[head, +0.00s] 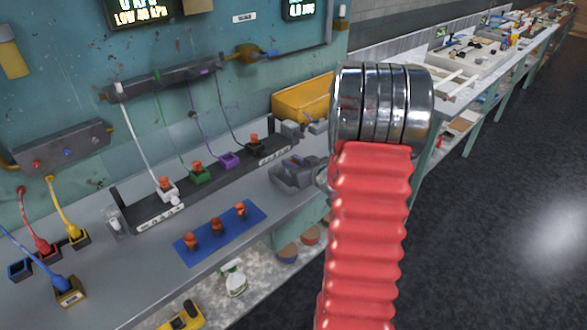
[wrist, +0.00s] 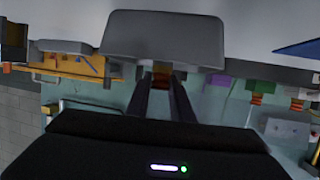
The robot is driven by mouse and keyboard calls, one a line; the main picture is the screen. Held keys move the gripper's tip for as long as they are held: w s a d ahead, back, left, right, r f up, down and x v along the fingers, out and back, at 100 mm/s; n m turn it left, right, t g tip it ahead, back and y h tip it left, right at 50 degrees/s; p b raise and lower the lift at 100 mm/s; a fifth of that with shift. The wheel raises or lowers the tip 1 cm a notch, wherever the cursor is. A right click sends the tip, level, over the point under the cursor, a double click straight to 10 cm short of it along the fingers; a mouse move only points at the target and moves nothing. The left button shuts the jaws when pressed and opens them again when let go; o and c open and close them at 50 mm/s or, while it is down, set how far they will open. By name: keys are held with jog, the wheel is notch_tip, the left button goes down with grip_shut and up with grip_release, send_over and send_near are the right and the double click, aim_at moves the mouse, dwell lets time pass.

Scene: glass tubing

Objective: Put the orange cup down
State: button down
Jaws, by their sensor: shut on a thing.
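In the wrist view, which is upside down, the two dark fingers of my gripper (wrist: 163,88) are closed on a small orange cup (wrist: 161,74). Only a little of the cup shows between the fingertips. It lies against the edge of a large grey block (wrist: 165,38) in the picture; I cannot tell whether they touch. In the head view I cannot make out my gripper or the held cup; my red arm and chrome joint cover much of the right side. Three similar orange cups (head: 217,224) stand on a blue mat (head: 222,246) on the bench.
A grey device (head: 296,174) lies right of the mat. A yellow bin (head: 302,98) stands by the wall.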

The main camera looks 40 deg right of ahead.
jog(key=shift+f, duration=1.2)
jog(key=shift+f, duration=0.1)
jog(key=c, duration=1.6)
grip_release()
jog(key=shift+o, duration=0.2)
jog(key=v, duration=1.2)
